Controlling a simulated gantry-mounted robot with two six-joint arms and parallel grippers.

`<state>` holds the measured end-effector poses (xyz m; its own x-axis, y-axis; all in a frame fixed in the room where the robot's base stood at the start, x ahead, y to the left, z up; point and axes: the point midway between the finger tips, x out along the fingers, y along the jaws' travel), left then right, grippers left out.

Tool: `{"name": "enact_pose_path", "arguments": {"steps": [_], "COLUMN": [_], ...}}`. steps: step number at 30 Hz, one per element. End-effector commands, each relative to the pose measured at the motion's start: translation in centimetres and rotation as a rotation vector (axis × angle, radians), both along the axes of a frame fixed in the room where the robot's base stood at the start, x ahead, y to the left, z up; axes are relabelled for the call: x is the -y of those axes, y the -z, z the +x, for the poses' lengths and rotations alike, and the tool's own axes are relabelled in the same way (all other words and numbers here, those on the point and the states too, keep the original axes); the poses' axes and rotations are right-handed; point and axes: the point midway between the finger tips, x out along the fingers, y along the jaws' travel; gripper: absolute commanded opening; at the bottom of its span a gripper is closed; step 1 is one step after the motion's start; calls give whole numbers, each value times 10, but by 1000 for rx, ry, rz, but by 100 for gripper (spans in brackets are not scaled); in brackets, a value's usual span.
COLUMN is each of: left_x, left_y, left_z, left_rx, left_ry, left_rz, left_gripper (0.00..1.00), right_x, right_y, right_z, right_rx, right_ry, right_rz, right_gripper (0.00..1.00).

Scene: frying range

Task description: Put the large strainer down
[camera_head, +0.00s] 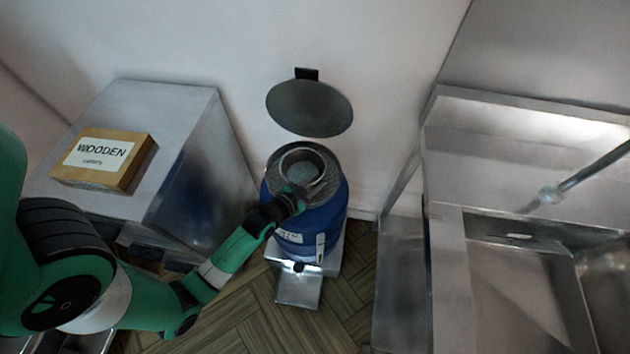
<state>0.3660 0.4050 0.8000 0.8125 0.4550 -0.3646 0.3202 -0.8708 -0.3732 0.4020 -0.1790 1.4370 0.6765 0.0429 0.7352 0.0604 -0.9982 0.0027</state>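The large strainer (303,153) shows as a round metal rim with a grey mesh bowl. It is at the open mouth of a blue bin (318,215), and I cannot tell whether it rests on anything there. My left gripper (300,194) is at the near side of the strainer and appears shut on it; its fingertips are small and partly hidden. My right gripper is not in view.
The bin's round lid (309,107) stands open behind it, and a metal pedal (298,288) is at its foot. A steel sink unit (455,225) with a metal spout (590,173) stands right.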

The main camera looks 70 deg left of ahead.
Motion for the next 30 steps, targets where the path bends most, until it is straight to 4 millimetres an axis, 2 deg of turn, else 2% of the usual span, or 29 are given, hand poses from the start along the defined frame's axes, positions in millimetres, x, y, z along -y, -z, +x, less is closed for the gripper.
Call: {"name": "enact_pose_path", "arguments": {"steps": [8, 11, 21, 25, 30], "left_x": [3, 11, 46, 53, 55], "left_y": [-6, -13, -41, -46, -47], "left_z": [-5, -19, -83, -95, -98], "left_rx": [-1, -2, -1, -1, 0], "left_ry": [0, 0, 0, 0, 0], "left_rz": [0, -1, -2, 0, 0], "left_gripper": [34, 34, 34, 34, 34], "right_x": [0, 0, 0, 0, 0], "right_y": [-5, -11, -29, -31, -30], "right_z": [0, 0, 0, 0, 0], "right_rx": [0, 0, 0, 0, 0], "right_ry": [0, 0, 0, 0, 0], "right_rz": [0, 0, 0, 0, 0], "right_gripper": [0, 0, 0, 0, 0]}}
